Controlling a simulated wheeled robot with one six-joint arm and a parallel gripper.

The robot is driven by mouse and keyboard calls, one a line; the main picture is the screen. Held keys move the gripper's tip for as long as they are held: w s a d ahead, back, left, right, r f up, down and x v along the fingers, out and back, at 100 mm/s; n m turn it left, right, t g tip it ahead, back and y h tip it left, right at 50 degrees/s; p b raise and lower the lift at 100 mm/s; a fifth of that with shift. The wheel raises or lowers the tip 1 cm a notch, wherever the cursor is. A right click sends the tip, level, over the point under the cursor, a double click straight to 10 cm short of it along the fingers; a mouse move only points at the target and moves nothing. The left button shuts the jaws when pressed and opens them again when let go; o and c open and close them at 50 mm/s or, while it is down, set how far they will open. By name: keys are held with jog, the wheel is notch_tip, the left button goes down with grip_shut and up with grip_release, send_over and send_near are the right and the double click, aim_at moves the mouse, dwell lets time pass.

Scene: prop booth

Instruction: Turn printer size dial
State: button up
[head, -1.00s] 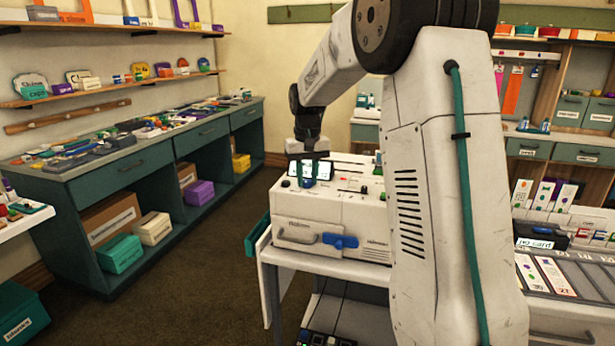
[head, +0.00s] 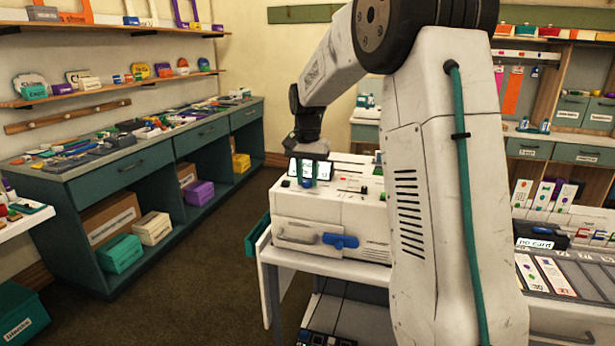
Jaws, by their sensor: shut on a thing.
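The printer (head: 335,210) is a white box on a small white stand, with a screen, small buttons and a blue handle (head: 340,241) on its front. My gripper (head: 307,180) points down onto the left part of the printer's top. It is shut on a blue size dial (head: 307,184), which shows low between the fingers. The fingers cover part of the lit screen (head: 296,168) behind them. The dial's markings are too small to read.
A green counter (head: 130,165) with many small props runs along the left wall. A card rack (head: 560,270) stands at the right. My arm hides the printer's right side. The floor between counter and stand is clear.

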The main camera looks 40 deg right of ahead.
aim_at(307, 180)
dwell(0.4)
jog(key=o, duration=1)
notch_tip(307, 180, up, 8)
jog(key=shift+f, duration=0.1)
